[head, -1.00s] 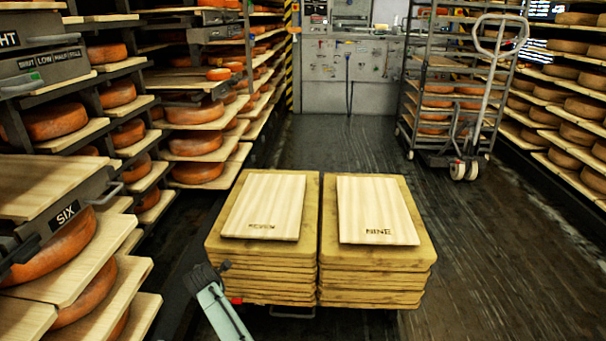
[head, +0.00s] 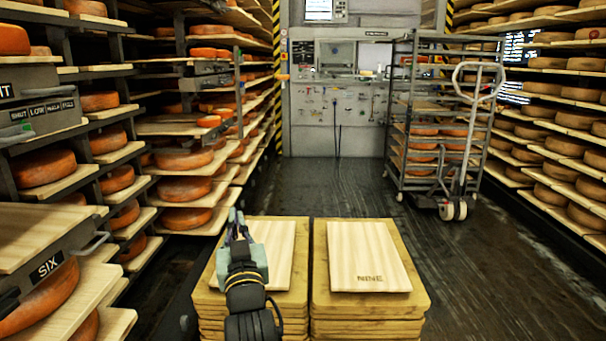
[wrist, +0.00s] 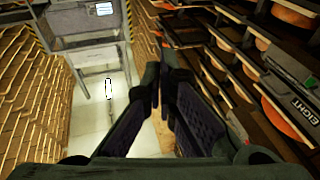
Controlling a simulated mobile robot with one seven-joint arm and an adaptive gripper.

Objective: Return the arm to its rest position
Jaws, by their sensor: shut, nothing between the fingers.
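My gripper (head: 236,222) shows in the head view, raised in front of the left stack of boards and covering part of the pale board on it. In the wrist view my gripper (wrist: 157,72) has its two dark fingers together at the tips, with nothing seen between them. My wrist and arm come up from the bottom of the head view. No object hangs from the fingers.
Two board stacks stand ahead, the right topped by a board marked NINE (head: 366,256). A shelf drawer marked SIX (head: 46,268) juts out at the left. A wheeled rack (head: 440,130) stands at the back right. The dark aisle floor (head: 330,185) is clear.

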